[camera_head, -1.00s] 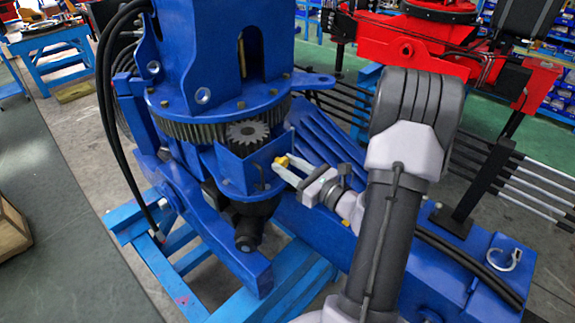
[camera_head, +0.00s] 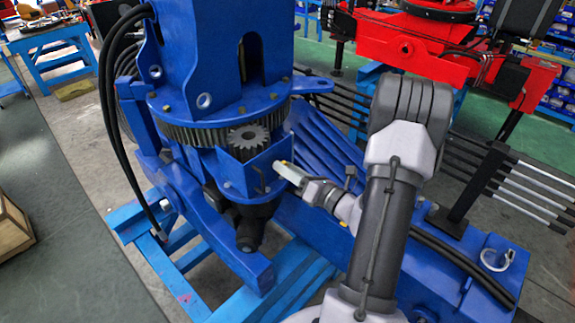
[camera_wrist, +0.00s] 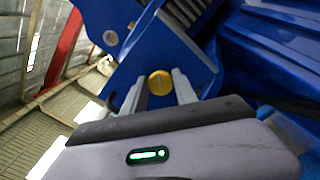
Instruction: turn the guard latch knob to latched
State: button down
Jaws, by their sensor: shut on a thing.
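The yellow guard latch knob (camera_wrist: 160,83) sits on the blue guard housing, between the two pale fingers of my gripper (camera_wrist: 158,77) in the wrist view. The fingers are shut on its sides. A thin line shows across its round face. In the head view my gripper (camera_head: 283,171) reaches the right side of the blue guard (camera_head: 239,174). Its fingers are seen nearly edge-on and hide most of the knob; only a small yellow spot shows. I cannot tell from here whether the knob is in the latched position.
A toothed pinion (camera_head: 248,138) sits above the guard, beside the large ring gear (camera_head: 190,132). Blue ribbed plates (camera_head: 325,135) and a long blue beam lie close to the right of my gripper. Black hoses (camera_head: 105,120) hang at the left. A red crane (camera_head: 420,50) stands behind.

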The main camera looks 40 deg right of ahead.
jog(key=m+p, duration=0.5)
jog(key=m, duration=0.5)
jog(key=shift+d+m, duration=0.1)
jog(key=shift+m, duration=0.2)
jog(key=shift+f+p, duration=0.1)
jog(key=shift+p, duration=0.2)
jog(key=c, duration=1)
grip_release()
jog(key=s+d+b, duration=0.1)
jog(key=s+b, duration=0.3)
jog(key=s, duration=1.3)
jog(key=shift+s+d, duration=0.15)
jog(key=shift+s, duration=0.05)
